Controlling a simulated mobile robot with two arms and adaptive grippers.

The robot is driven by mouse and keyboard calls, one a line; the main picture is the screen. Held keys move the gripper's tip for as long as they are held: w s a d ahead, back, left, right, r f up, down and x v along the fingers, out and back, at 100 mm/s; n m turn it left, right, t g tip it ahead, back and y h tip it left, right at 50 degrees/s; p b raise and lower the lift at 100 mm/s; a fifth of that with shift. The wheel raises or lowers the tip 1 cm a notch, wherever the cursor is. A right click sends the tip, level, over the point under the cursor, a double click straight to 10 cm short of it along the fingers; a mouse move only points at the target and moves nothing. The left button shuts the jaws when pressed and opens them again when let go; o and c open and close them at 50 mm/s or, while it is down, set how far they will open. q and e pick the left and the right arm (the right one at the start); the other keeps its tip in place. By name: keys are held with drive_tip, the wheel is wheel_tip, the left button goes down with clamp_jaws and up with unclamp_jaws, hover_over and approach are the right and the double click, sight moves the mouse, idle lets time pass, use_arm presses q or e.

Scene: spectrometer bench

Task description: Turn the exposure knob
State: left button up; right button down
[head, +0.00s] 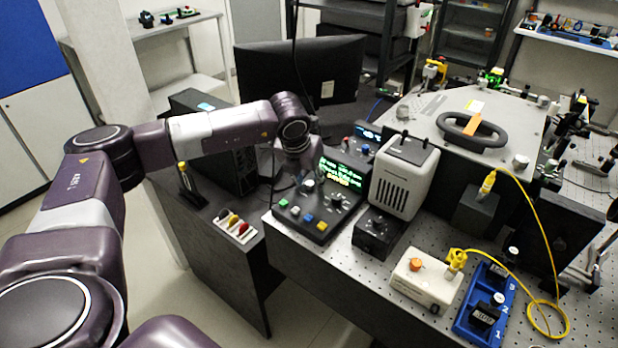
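A dark control console (318,232) stands at the left edge of the perforated bench. It has a tilted display with green and yellow text (342,173), several knobs and coloured buttons. A light-topped knob (308,185) sits at its upper left, and a larger dark knob (336,199) sits to the right of that. The labels are too small to read, so I cannot tell which one is the exposure knob. My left gripper (298,178) points down over the console's upper left, close to the light-topped knob. Its fingertips are small and dark, so contact and opening are unclear. My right gripper is out of view.
A grey vented box (404,178) and a black box with a knob (377,233) stand right of the console. A white box (427,281), a blue tray (470,325) and a yellow cable (541,240) lie further right. A monitor (300,72) stands behind my arm.

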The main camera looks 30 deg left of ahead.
use_arm(q)
clamp_jaws()
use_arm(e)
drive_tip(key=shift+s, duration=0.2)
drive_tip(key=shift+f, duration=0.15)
use_arm(q)
drive_tip(key=shift+a+f+m+h+b, duration=0.15)
drive_tip(key=shift+m+h+b, duration=0.15)
drive_tip(key=shift+m+b, duration=0.5)
drive_tip(key=shift+m+h+b, duration=0.5)
drive_tip(key=shift+m+b, duration=0.3)
drive_tip(key=shift+m, duration=0.4)
drive_tip(key=shift+a+m+h+b, duration=0.1)
drive_tip(key=shift+m+h+b, duration=0.3)
drive_tip(key=shift+m, duration=0.7)
drive_tip(key=shift+w+a+r+m+h, duration=0.1)
drive_tip(key=shift+m+h, duration=0.1)
drive_tip(key=shift+m, duration=0.4)
drive_tip(key=shift+r+m+h, duration=0.1)
drive_tip(key=shift+m+h, duration=0.1)
drive_tip(key=shift+m, duration=0.4)
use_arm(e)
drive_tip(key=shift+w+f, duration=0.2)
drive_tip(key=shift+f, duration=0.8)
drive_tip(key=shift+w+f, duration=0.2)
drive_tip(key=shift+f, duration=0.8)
use_arm(q)
drive_tip(key=shift+g, duration=0.3)
